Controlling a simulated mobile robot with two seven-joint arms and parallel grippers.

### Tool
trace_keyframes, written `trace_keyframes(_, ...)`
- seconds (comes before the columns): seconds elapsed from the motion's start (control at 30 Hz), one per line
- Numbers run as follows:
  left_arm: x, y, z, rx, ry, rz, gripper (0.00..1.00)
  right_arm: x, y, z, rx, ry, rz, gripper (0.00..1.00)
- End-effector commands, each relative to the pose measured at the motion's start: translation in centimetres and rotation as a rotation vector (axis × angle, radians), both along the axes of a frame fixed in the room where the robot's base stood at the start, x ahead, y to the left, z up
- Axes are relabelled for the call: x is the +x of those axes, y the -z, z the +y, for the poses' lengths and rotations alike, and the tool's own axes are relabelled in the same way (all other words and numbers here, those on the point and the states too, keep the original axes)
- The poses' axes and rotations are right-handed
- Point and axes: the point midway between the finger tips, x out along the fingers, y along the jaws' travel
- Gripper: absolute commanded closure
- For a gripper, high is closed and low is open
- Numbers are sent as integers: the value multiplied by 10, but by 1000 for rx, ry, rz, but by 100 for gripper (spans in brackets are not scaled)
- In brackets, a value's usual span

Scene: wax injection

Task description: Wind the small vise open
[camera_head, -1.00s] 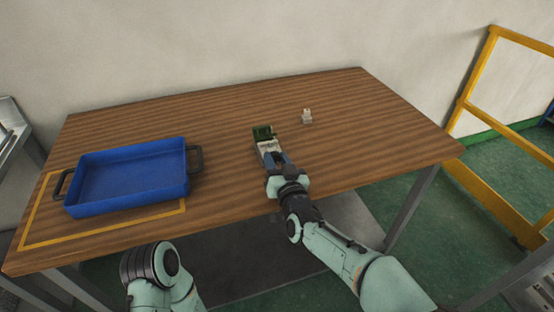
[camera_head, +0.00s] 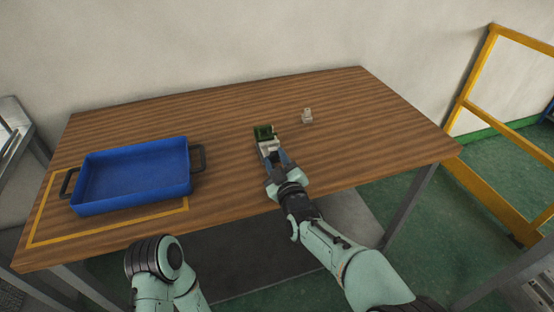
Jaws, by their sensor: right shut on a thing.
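The small vise (camera_head: 268,146) stands on the wooden table near its front middle. It has a pale grey body, and a dark green block (camera_head: 264,132) sits at its far end. My right gripper (camera_head: 274,162) is at the near end of the vise and shut on a part there, likely its handle. The fingers and wrist hide most of that part. My left arm (camera_head: 155,262) shows at the bottom left in front of the table, with its gripper out of the picture.
A blue tray (camera_head: 84,203) with dark handles stands on the left of the table (camera_head: 350,120), within a yellow outline (camera_head: 110,235). A small pale object (camera_head: 307,116) stands to the right behind the vise. A yellow railing (camera_head: 480,115) is at the far right. The table's right side is clear.

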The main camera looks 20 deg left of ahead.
Motion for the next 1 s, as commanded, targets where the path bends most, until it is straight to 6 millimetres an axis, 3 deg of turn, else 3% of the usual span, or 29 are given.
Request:
trace_keyframes(0.7, -2, -2, -1, -3, 2, 6, 57, 0, 1, 0, -65, 1, -40, 96)
trace_keyframes(0.73, -2, -2, -1, -2, 2, 5, 57, 0, 1, 0, -65, 1, -40, 59)
trace_keyframes(0.8, -2, -2, -1, -2, 2, 5, 57, 0, 1, 0, -65, 1, -40, 39)
trace_keyframes(1.0, -2, -2, -1, -2, 2, 5, 57, 0, 1, 0, -65, 1, -40, 39)
